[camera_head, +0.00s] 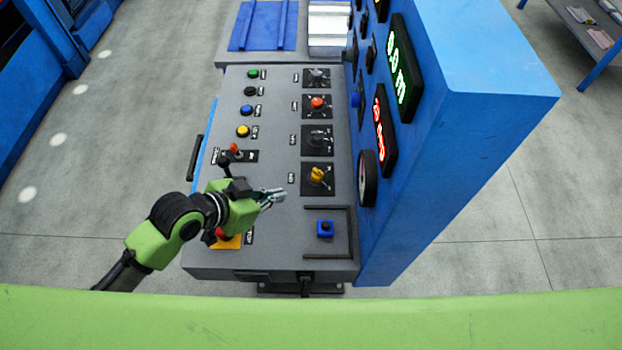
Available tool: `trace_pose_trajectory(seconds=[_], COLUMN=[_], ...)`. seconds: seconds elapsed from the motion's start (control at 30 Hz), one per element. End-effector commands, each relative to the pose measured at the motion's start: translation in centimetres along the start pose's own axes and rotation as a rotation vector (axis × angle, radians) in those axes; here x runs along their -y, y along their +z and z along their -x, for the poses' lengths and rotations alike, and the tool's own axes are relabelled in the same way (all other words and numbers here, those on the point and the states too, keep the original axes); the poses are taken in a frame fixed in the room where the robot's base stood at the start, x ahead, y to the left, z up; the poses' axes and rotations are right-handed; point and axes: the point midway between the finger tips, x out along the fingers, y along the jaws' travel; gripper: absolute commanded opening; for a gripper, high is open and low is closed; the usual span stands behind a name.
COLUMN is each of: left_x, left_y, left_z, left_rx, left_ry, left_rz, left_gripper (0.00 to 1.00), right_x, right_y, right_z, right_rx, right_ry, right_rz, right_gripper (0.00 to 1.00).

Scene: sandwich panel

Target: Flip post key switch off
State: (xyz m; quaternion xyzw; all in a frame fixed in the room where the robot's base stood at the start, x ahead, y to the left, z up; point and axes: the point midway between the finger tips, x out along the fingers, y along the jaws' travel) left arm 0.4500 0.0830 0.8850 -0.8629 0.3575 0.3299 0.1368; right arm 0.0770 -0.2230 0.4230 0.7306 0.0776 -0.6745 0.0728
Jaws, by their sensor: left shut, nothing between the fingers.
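The grey control panel (275,130) carries a column of rotary switches on square black plates. From far to near there is a dark switch (317,77), a red-knobbed switch (317,102), a black switch (318,139) and a yellow-knobbed switch (317,175). The labels are too small to read, so I cannot tell which one is the post key switch. My left gripper (282,194) is shut and empty. It is over the near part of the panel, to the left of the yellow-knobbed switch and apart from it in the picture. My right gripper is out of view.
Green, black, blue and yellow buttons (243,131) and a red-tipped lever (235,149) line the panel's left side. A red button on a yellow base (230,241) is partly behind my left arm. A blue button (325,229) sits inside a guard frame. The blue cabinet (460,120) rises at right.

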Motion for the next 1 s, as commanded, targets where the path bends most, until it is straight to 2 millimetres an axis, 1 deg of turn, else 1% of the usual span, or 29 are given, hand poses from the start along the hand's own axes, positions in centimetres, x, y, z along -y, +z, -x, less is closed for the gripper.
trace_pose_trajectory(seconds=[0.07, 0.17, 0.3, 0.5, 0.6, 0.67, 0.8, 1.0], left_x=[-0.1, 0.0, -0.1, -0.1, -0.1, -0.1, -0.1, -0.1], left_y=[-0.1, -0.2, -0.2, -0.1, -1.5, -2.0, -2.5, -2.6], left_z=[-1.0, -2.8, -5.7, -9.5, -10.6, -11.2, -12.1, -12.4], left_rx=[0.000, -0.002, -0.001, 0.000, -0.002, -0.002, 0.000, 0.001], left_ry=[0.002, 0.001, 0.001, 0.001, 0.000, 0.000, 0.000, 0.000], left_rz=[0.004, 0.004, 0.005, 0.003, 0.001, 0.001, 0.001, 0.000], left_gripper=[0.00, 0.00, 0.00, 0.00, 0.00, 0.00, 0.00, 0.00], right_x=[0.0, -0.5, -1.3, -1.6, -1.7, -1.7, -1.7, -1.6], right_y=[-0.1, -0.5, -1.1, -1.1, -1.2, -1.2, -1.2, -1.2], right_z=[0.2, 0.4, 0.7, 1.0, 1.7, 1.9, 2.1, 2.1], right_rx=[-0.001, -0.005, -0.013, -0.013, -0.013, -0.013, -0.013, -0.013], right_ry=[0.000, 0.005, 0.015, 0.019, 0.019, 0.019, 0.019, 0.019], right_rz=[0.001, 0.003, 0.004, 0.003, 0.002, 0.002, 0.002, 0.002], right_gripper=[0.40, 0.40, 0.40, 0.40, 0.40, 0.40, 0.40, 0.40])
